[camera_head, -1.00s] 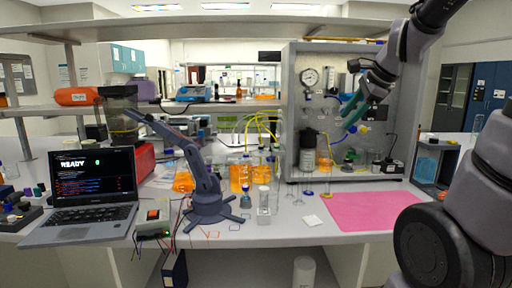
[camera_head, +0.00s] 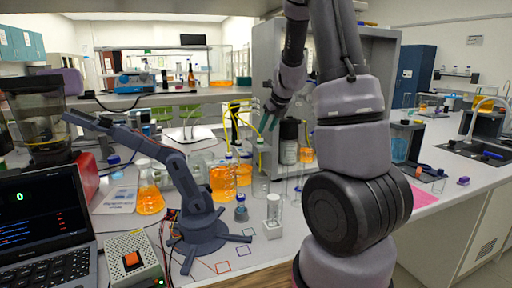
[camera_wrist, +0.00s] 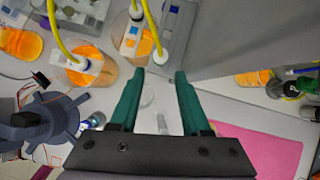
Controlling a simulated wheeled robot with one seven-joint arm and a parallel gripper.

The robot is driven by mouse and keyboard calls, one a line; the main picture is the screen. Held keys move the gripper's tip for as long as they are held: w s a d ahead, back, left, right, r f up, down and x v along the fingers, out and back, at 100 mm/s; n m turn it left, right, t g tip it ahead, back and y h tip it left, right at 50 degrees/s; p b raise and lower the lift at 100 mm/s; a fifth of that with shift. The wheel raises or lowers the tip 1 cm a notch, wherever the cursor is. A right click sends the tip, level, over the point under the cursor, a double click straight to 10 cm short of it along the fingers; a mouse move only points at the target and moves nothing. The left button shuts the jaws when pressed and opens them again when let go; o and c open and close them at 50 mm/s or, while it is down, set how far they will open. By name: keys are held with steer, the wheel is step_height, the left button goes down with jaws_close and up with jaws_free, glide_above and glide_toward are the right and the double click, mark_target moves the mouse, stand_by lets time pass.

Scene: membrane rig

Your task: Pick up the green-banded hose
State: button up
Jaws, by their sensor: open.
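Several yellow hoses run down into capped bottles of orange liquid; in the wrist view one hose (camera_wrist: 56,36) is at the upper left and another (camera_wrist: 152,25) at top centre. I cannot make out a green band on any of them. The head view shows the bottle group with an orange bottle (camera_head: 222,182) at mid-bench. My gripper (camera_wrist: 158,76) has dark green fingers, spread apart, pointing down over the bench with nothing between them. The hoses lie beyond and left of the fingertips in the wrist view. In the head view my gripper (camera_head: 268,122) is near the hoses, partly behind my arm.
A small blue-grey desktop arm (camera_head: 193,205) stands left of centre, with a laptop (camera_head: 45,230) at far left. A grey cabinet rig (camera_head: 265,50) rises behind my arm. A pink mat (camera_head: 424,197) lies to the right.

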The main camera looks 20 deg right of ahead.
mark_target(262, 139)
steer(key=x, duration=0.7)
jaws_close()
